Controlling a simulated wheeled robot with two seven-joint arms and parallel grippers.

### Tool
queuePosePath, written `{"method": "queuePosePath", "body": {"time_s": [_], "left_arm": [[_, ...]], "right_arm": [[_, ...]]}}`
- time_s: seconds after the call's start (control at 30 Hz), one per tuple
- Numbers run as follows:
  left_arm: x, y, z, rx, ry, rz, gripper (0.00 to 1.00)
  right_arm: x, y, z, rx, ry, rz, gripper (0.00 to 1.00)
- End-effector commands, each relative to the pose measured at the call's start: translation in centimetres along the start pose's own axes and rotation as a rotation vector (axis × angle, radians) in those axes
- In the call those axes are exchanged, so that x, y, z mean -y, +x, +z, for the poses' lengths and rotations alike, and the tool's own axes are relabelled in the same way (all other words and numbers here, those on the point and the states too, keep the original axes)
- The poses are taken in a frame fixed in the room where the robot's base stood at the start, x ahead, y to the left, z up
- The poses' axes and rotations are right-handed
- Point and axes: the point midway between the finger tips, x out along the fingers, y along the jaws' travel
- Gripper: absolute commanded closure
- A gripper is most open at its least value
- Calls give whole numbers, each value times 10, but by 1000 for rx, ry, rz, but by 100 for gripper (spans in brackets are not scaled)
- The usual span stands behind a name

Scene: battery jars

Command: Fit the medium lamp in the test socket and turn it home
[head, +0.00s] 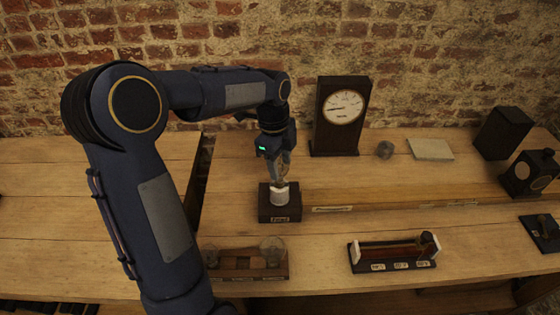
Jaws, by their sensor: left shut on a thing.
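The test socket is a white cup (280,197) on a dark square block (279,214) with a small label, near the middle of the table. My left gripper (280,181) points down right above the cup, shut on what looks like the medium lamp. The lamp is mostly hidden by the fingers, and I cannot tell how deep it sits in the socket. A wooden lamp rack (245,274) at the front edge carries a larger glass lamp (272,248) on its right and a smaller one (209,256) on its left, partly beside my arm.
A dark meter (341,115) with a round dial stands behind the socket. A labelled slide device (393,254) lies front right. Dark boxes (501,133) stand far right, with a grey block (430,149) nearby. The wood right of the socket is mostly clear.

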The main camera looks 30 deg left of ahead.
Motion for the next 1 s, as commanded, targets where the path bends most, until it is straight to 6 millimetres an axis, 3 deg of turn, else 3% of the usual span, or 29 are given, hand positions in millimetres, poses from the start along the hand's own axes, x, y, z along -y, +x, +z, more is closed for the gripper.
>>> {"method": "queuePosePath", "body": {"time_s": [1.0], "left_arm": [[0, 11, 1, 0, 0, 0, 80]], "right_arm": [[-2, 5, 3, 0, 0, 0, 64]]}}
